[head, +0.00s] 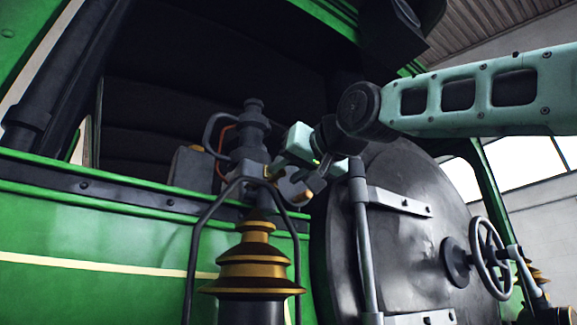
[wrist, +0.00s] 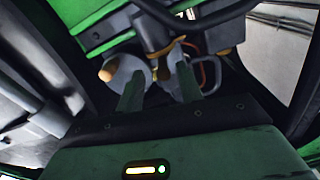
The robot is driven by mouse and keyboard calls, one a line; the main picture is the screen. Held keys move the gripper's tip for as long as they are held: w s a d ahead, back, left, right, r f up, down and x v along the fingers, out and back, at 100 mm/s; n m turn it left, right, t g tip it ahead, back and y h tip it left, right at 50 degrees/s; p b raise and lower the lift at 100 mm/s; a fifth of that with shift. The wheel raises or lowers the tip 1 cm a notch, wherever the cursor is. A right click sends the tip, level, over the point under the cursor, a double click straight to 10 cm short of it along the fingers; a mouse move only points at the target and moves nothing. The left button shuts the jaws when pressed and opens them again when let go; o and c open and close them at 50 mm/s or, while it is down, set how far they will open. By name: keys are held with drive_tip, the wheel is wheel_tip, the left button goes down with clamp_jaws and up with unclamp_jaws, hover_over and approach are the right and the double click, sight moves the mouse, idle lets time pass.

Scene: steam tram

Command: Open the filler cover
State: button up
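My gripper (head: 288,170) reaches in from the right, at the top of a dark fitting above the brass-ringed lamp-like column. In the wrist view my gripper (wrist: 160,88) has its two green fingers apart, with a gap between them. A grey rounded piece with a tan knob (head: 303,196), which looks like the filler cover, sits just below my fingers. It also shows in the wrist view (wrist: 134,68), partly hidden behind the left finger. I cannot tell whether a finger touches it, or whether the cover is shut.
A dark pipe frame (head: 196,240) stands around the brass-ringed column (head: 250,265). The green tram side (head: 100,235) runs along the left. A large dark round door (head: 410,245) with a handwheel (head: 490,258) is at the right. A grey upright rod (head: 363,240) stands close below my gripper.

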sight(272, 181)
drive_tip(key=shift+x, duration=1.1)
clamp_jaws()
